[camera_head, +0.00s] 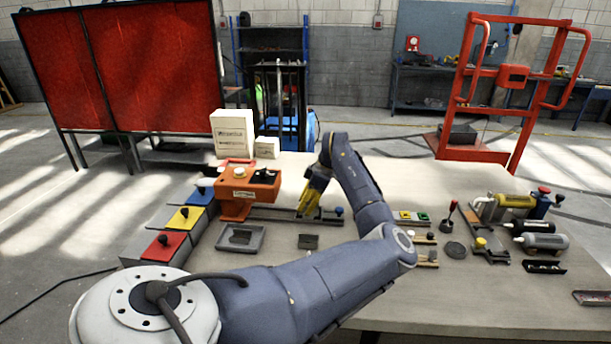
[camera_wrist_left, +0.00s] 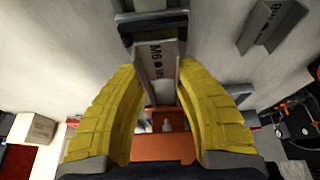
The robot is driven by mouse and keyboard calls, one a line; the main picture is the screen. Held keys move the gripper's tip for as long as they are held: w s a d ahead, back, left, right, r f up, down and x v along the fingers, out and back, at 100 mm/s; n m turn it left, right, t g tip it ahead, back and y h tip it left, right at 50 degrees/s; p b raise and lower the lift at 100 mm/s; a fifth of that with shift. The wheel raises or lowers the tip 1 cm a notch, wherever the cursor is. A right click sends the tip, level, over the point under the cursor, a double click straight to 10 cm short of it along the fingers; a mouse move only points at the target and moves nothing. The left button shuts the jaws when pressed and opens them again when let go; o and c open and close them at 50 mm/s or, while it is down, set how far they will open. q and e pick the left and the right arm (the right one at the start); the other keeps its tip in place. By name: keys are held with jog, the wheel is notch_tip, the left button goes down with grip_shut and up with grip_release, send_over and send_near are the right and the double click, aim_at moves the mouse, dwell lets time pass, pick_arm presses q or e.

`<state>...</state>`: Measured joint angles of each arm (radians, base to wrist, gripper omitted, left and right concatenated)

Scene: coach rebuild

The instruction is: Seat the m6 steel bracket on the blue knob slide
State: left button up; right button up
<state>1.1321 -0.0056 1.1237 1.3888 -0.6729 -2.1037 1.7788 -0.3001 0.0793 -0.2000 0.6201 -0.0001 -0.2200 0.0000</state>
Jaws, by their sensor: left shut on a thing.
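My left gripper (camera_head: 309,203) reaches down at the middle of the table in the head view, over a low grey rail. A blue knob (camera_head: 338,211) stands at the right end of this blue knob slide. In the left wrist view the yellow fingers (camera_wrist_left: 160,75) are shut on the grey m6 steel bracket (camera_wrist_left: 160,62), whose M6 marking shows. The bracket's far end meets or overlaps a black block (camera_wrist_left: 152,27); I cannot tell whether they touch. In the head view the fingers hide the bracket. My right gripper is not in view.
An orange machine (camera_head: 249,190) stands just left of the gripper. A grey tray (camera_head: 241,238) and a dark square piece (camera_head: 308,241) lie in front. Another marked bracket (camera_wrist_left: 272,22) lies nearby. A yellow-knob slide (camera_head: 484,246) and cylinders (camera_head: 541,241) stand at the right.

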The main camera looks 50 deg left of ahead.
pick_arm(q)
jog(key=shift+f, duration=0.6)
dwell(1.9)
jog(key=o, duration=1.7)
jog(key=shift+r, duration=0.1)
jog(key=shift+r, duration=2.9)
